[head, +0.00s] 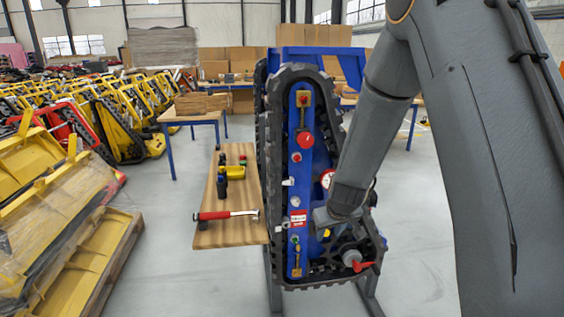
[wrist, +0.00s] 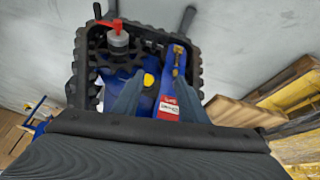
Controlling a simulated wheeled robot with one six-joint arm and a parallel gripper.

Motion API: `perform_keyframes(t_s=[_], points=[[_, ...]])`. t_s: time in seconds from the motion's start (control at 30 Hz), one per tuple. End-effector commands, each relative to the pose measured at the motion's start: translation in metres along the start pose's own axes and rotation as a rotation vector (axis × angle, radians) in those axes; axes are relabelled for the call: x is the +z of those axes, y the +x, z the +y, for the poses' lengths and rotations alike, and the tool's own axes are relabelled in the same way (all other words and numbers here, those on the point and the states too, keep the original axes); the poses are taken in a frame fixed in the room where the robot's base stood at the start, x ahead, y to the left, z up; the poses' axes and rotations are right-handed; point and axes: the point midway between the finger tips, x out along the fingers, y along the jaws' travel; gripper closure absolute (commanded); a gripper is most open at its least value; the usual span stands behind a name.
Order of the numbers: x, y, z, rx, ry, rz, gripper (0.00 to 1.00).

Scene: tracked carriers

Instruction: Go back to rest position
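My gripper (head: 324,228) is in front of the lower part of the blue tracked carrier (head: 309,160), which stands upright with its black track around it. In the wrist view my gripper (wrist: 158,86) shows two grey-blue fingers spread apart, with nothing visibly held between them. A yellow knob (wrist: 149,80) shows between the fingers, and a red-and-white label (wrist: 168,108) lies by the right finger. I cannot tell whether the fingers touch the carrier. My arm comes down from the upper right in the head view and hides part of the carrier's right side.
A wooden board (head: 232,235) left of the carrier holds a red-handled hammer (head: 225,215), a dark bottle (head: 222,183) and a yellow item (head: 235,172). A red-handled valve (head: 360,264) sticks out low on the carrier. Yellow machines (head: 60,215) fill the left. Grey floor is open between.

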Motion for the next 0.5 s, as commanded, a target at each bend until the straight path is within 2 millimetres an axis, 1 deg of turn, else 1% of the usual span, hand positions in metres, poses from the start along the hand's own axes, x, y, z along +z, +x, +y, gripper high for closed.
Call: perform_keyframes(t_s=[0.03, 0.07, 0.1, 0.17, 0.2, 0.27, 0.3, 0.4, 0.5], points=[[0.011, -0.024, -0.004, -0.017, 0.019, -0.022, 0.61], [0.019, -0.036, -0.006, -0.028, 0.033, -0.040, 0.61], [0.032, -0.051, -0.010, -0.041, 0.051, -0.066, 0.61], [0.052, -0.075, -0.015, -0.055, 0.077, -0.107, 0.61], [0.066, -0.090, -0.018, -0.063, 0.095, -0.134, 0.61], [0.089, -0.113, -0.022, -0.070, 0.120, -0.178, 0.61], [0.103, -0.127, -0.024, -0.071, 0.136, -0.206, 0.61], [0.140, -0.157, -0.028, -0.067, 0.175, -0.272, 0.61], [0.169, -0.180, -0.030, -0.057, 0.205, -0.323, 0.61]])
